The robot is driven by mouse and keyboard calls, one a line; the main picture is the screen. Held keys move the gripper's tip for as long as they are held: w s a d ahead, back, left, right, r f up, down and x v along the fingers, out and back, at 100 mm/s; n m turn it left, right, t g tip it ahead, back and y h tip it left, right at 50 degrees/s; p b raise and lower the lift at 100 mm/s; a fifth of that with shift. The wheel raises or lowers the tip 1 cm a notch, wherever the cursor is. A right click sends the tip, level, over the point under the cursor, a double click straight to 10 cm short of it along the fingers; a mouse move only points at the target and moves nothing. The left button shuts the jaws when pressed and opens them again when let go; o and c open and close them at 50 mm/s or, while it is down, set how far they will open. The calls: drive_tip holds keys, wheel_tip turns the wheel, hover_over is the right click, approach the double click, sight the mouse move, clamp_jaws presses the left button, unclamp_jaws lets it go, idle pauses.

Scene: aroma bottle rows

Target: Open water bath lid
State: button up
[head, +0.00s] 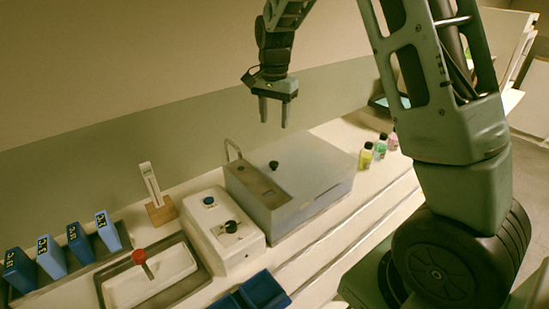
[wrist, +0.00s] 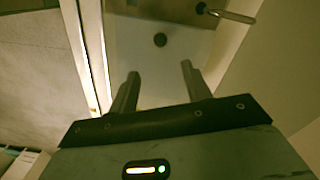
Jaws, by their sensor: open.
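The water bath (head: 285,220) is a grey box on the counter in the middle of the head view. Its flat lid (head: 305,162) lies closed on top, with a black knob (head: 274,164) standing on it. The lid also shows in the wrist view (wrist: 185,75), with the knob (wrist: 160,40) beyond the fingertips. My gripper (head: 274,124) hangs fingers down above the lid, apart from it and from the knob. In the wrist view my gripper (wrist: 159,72) has its two fingers spread with nothing between them.
A bent metal pipe (head: 232,150) rises at the bath's back left corner. A white device with knobs (head: 225,240) stands left of the bath. Small coloured bottles (head: 366,156) stand right of it. Further left are a tray with a red-knobbed piece (head: 139,257) and blue boxes (head: 80,245).

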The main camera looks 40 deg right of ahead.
sight(274, 163)
wheel_tip(274, 163, down, 14)
drive_tip(key=shift+a+r+p, duration=0.1)
drive_tip(key=shift+p, duration=1)
clamp_jaws()
